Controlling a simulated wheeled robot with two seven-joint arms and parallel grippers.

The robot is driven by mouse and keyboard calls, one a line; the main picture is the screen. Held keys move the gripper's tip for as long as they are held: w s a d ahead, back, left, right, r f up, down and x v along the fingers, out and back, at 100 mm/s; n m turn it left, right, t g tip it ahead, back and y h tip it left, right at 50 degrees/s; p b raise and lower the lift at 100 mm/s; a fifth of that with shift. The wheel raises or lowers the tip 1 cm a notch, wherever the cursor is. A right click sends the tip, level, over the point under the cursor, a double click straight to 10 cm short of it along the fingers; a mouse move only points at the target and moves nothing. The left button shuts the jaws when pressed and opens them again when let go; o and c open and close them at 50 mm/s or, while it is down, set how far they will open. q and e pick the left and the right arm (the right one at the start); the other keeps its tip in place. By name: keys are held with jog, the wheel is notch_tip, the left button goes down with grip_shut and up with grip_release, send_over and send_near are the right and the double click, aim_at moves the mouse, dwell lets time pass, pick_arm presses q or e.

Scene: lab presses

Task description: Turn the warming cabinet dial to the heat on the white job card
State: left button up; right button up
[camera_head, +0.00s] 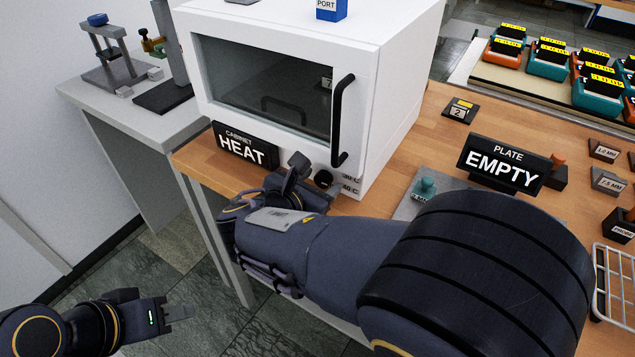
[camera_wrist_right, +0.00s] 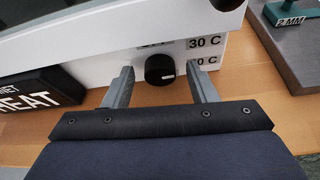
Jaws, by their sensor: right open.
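The white warming cabinet (camera_head: 290,22) stands on the wooden bench, with a dark window and a black handle. Its black dial (camera_head: 323,178) sits low on the front, beside temperature labels. In the right wrist view the dial (camera_wrist_right: 159,69) has a pale pointer mark on its right side, and a "30 C" label is above right of it. My right gripper (camera_wrist_right: 165,85) is open, its fingers on either side of the dial, not visibly touching it. My left gripper (camera_head: 180,312) is low at the left, away from the bench; its opening is unclear. I cannot make out a white job card.
A black "CABINET HEAT" sign (camera_head: 246,147) stands left of the dial, near my right gripper. A "PLATE EMPTY" sign (camera_head: 501,164) and a teal-handled stamp (camera_head: 425,187) are to the right. A grey side table (camera_head: 160,118) holds a small press.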

jog(key=shift+c, duration=0.4)
jog(key=c, duration=0.9)
jog(key=m+b, duration=0.1)
jog(key=b, duration=0.1)
jog(key=m+t+y+b, duration=0.1)
jog(key=b, duration=0.1)
jog(key=m+b, duration=0.1)
jog(key=b, duration=0.1)
jog(key=shift+s+d+f+t+y, duration=0.15)
jog(key=shift+d+f+t+y, duration=0.05)
jog(key=shift+f+t+y, duration=0.1)
jog(key=shift+r+m+t+y+b, duration=0.2)
jog(key=shift+m+t+y+b, duration=0.25)
jog(key=shift+m+b, duration=0.75)
jog(key=o, duration=1)
jog(key=p+v, duration=0.1)
jog(key=v, duration=0.5)
jog(key=shift+s+a+r, duration=0.15)
jog(key=shift+s+a, duration=0.05)
jog(key=shift+s, duration=0.1)
jog(key=shift+s+a+r, duration=0.1)
jog(key=shift+s+a, duration=0.05)
jog(key=shift+s, duration=0.4)
